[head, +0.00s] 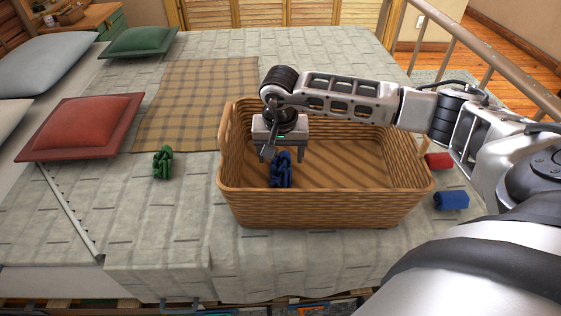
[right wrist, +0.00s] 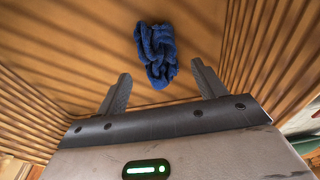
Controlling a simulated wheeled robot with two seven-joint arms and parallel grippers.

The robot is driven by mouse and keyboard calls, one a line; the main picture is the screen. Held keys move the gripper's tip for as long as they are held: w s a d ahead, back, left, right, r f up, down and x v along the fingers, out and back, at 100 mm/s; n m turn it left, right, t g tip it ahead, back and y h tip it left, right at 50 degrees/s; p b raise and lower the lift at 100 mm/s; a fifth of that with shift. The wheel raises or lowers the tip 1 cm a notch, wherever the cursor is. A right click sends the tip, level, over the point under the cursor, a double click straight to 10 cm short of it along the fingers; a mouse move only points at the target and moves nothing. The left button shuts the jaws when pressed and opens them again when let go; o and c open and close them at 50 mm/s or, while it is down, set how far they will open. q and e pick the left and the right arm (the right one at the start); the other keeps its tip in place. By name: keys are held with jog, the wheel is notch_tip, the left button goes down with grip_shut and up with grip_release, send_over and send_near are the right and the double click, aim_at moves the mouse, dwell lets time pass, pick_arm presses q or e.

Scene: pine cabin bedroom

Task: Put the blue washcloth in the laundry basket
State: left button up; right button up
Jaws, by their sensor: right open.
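The blue washcloth (head: 281,172), dark and crumpled, is inside the wicker laundry basket (head: 325,207), near its left end. My right gripper (head: 281,154) points down into the basket above the washcloth. In the right wrist view, its two fingers stand apart with nothing between them. There the washcloth (right wrist: 156,52) shows just beyond the fingertips, against the basket's brown floor. I cannot tell whether it lies fully on the floor. My left gripper is not in view.
The basket stands on the bed's grey quilt. A green cloth (head: 163,163) lies left of it; a blue roll (head: 451,201) and a red roll (head: 438,160) lie to its right. Red (head: 82,126) and green (head: 140,41) pillows are at the left. A metal rail (head: 480,45) runs along the right.

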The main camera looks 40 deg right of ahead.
aim_at(280, 172)
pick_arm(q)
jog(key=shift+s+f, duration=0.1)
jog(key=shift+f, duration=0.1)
pick_arm(e)
notch_tip(280, 172, up, 7)
jog(key=shift+s+a, duration=0.35)
jog(key=shift+s, duration=0.05)
jog(key=shift+f, duration=0.1)
